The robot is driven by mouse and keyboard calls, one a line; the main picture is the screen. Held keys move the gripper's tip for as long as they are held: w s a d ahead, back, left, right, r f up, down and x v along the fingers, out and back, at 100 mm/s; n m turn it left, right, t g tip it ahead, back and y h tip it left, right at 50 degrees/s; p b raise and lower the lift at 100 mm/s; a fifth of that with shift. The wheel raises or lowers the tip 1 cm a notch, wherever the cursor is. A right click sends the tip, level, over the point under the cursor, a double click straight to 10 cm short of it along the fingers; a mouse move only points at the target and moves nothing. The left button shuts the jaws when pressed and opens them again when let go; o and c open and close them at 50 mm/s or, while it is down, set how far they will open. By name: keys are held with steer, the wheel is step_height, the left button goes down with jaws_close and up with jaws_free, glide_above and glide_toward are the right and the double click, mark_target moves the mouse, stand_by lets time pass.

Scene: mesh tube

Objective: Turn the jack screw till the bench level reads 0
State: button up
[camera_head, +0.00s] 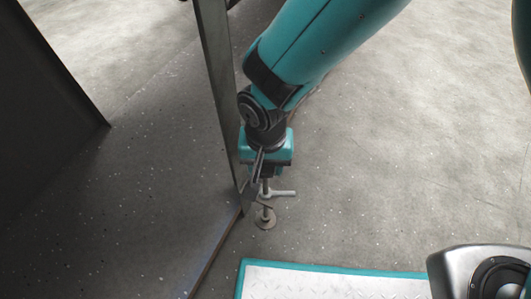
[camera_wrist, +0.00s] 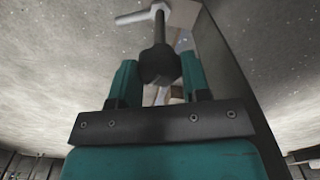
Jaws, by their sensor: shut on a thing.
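The jack screw (camera_head: 281,193) stands at the foot of a grey metal leg in the head view, with a pale cross handle above a round foot pad on the floor. In the wrist view the jack screw (camera_wrist: 157,14) shows its T-shaped handle, a short stem and a dark hub. My gripper (camera_head: 266,176) points down at the screw's upper part, close beside the leg. In the wrist view my gripper (camera_wrist: 158,63) has its two teal fingers on either side of the dark hub, shut on it. The bench level and its reading are not in view.
The upright metal leg (camera_head: 216,75) rises close to the left of my arm. A dark panel (camera_head: 40,90) stands further left. A low frame edge (camera_head: 215,250) runs toward the front from the leg. The speckled floor (camera_head: 420,170) to the right of the screw is clear.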

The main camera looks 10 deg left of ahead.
steer(key=n+p, duration=0.3)
steer(key=p, duration=0.1)
steer(key=n+p, duration=0.2)
steer(key=shift+r+n, duration=0.25)
steer(key=shift+n, duration=0.05)
steer(key=shift+f+n+p, duration=0.2)
steer(key=shift+n+p, duration=1.8)
steer(key=shift+n, duration=0.3)
steer(key=o, duration=0.9)
steer(key=shift+o, duration=0.2)
step_height(320, 180, up, 17)
steer(key=p, duration=0.6)
steer(key=shift+r+p, duration=0.15)
steer(key=shift+p, duration=0.25)
